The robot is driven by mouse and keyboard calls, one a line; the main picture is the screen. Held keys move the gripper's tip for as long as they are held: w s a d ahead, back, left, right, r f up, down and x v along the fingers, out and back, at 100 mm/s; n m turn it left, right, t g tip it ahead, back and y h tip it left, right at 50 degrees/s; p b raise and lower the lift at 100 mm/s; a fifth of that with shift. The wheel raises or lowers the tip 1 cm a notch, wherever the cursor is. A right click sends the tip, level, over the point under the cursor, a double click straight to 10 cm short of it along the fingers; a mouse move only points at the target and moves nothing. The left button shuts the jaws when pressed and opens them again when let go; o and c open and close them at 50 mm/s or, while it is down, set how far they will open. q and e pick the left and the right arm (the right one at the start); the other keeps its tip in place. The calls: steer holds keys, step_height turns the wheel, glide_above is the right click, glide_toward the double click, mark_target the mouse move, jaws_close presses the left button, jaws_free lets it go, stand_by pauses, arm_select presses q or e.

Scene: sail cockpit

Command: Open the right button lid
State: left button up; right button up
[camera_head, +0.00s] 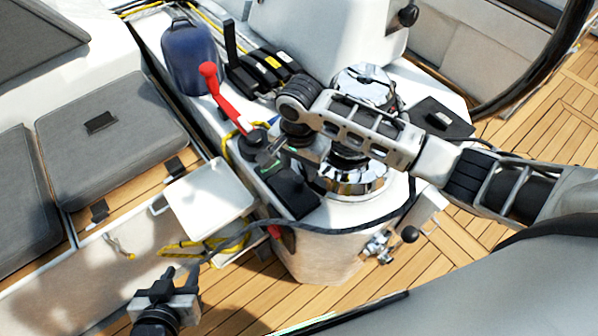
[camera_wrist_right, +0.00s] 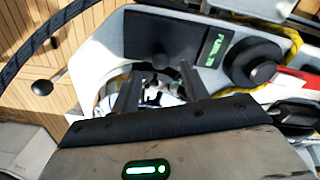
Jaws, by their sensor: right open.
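A flat black button lid (camera_head: 290,190) sits on the white console below the chrome winch. It looks closed. In the right wrist view the black lid (camera_wrist_right: 165,32) lies beside a green-lettered strip (camera_wrist_right: 213,47) and a round black cap (camera_wrist_right: 253,64). My right gripper (camera_head: 268,158) reaches in from the right above the console, by the lid's upper left end. In its wrist view the fingers (camera_wrist_right: 160,82) are apart and empty, close to the lid's edge; contact cannot be told. My left gripper (camera_head: 181,273) is low at the left, empty, its fingers apart, away from the console.
A red handle (camera_head: 213,88) stands close to my right gripper. The chrome winch (camera_head: 352,178) is partly behind my right arm. Ropes hang along the console's side.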

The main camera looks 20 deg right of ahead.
mark_target(299, 179)
steer(key=shift+f, duration=1.65)
jaws_close()
